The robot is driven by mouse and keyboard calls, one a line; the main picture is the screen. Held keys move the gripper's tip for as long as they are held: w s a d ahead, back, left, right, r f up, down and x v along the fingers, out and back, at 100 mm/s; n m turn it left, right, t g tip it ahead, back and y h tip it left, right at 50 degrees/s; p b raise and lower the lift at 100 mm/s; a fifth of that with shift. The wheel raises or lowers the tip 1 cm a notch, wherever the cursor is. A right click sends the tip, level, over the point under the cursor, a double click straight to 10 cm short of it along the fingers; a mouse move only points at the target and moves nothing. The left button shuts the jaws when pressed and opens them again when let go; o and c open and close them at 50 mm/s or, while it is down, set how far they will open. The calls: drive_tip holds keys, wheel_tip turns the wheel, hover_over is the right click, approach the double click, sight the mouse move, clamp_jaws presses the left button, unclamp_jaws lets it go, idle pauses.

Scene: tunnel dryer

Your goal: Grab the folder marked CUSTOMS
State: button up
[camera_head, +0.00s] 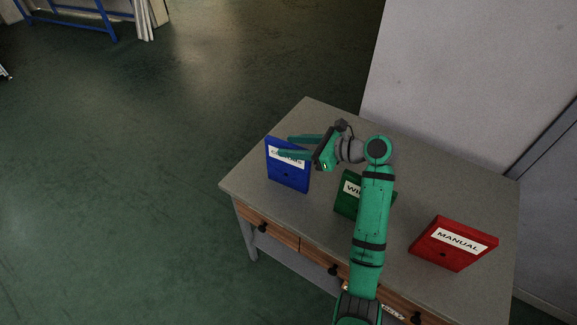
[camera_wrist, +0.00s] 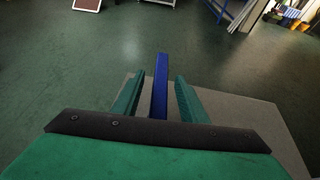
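The blue folder (camera_head: 288,176) stands upright on the left part of the desk. Its white label is partly covered by a finger of my gripper, so only some letters show. My gripper (camera_head: 284,146) is open at the folder's top, with one finger in front and one behind. In the wrist view the blue folder (camera_wrist: 160,88) is a narrow edge between the two fingers, with gaps visible on both sides. A green folder (camera_head: 347,207), its label starting "WI", is partly hidden behind my arm. A red folder (camera_head: 453,258) marked MANUAL stands at the right.
The grey desk (camera_head: 310,112) has wooden drawers (camera_head: 268,228) with dark knobs along its front. A pale wall panel (camera_head: 460,80) rises behind it. Open green floor (camera_head: 130,180) lies to the left. A blue-framed rack (camera_head: 75,25) is far off.

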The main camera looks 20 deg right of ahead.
drive_tip(key=shift+x, duration=0.85)
drive_tip(key=shift+w, duration=0.1)
clamp_jaws()
